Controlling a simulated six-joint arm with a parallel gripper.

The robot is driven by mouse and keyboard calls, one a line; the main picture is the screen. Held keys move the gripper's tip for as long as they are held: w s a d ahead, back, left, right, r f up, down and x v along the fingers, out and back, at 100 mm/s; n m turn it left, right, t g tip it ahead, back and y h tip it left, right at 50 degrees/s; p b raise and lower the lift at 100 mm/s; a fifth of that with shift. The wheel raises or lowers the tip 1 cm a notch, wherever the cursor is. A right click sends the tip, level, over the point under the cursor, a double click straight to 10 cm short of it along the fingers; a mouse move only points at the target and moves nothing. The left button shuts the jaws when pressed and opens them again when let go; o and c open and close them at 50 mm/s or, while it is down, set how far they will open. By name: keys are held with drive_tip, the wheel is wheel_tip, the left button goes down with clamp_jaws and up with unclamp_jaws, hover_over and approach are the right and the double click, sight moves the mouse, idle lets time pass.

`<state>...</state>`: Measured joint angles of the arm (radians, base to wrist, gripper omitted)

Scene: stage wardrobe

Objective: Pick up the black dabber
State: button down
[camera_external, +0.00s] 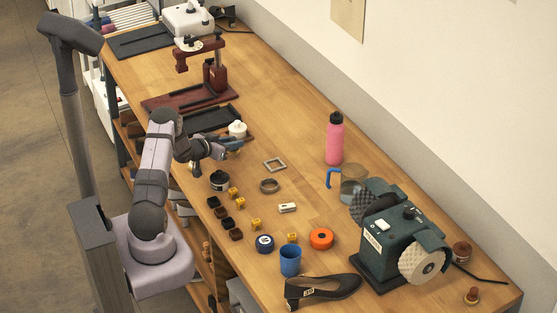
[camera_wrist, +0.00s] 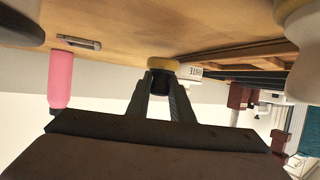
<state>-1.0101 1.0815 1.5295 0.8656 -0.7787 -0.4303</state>
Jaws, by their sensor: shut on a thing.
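My gripper (camera_external: 232,145) is over the left part of the workbench, near the dark tray. In the wrist view its two fingers (camera_wrist: 160,95) are shut on the black dabber (camera_wrist: 159,82), a small dark piece with a tan-yellow end towards the tabletop. The fingers cover part of its sides. In the external view I cannot make the dabber out at the gripper. A white bottle (camera_external: 237,129) stands just behind the gripper; a white labelled container (camera_wrist: 190,72) shows close to the dabber in the wrist view.
A dark tray (camera_external: 210,119) lies beside the gripper. A round black tin (camera_external: 220,180), small yellow and dark pieces, a grey ring (camera_external: 269,186) and a square frame (camera_external: 275,165) lie nearby. A pink bottle (camera_external: 334,140) stands at the back. Bare wood lies behind the gripper.

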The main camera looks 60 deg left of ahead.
sight(233, 140)
drive_tip(key=shift+r+b, duration=0.75)
drive_tip(key=shift+r, duration=3.25)
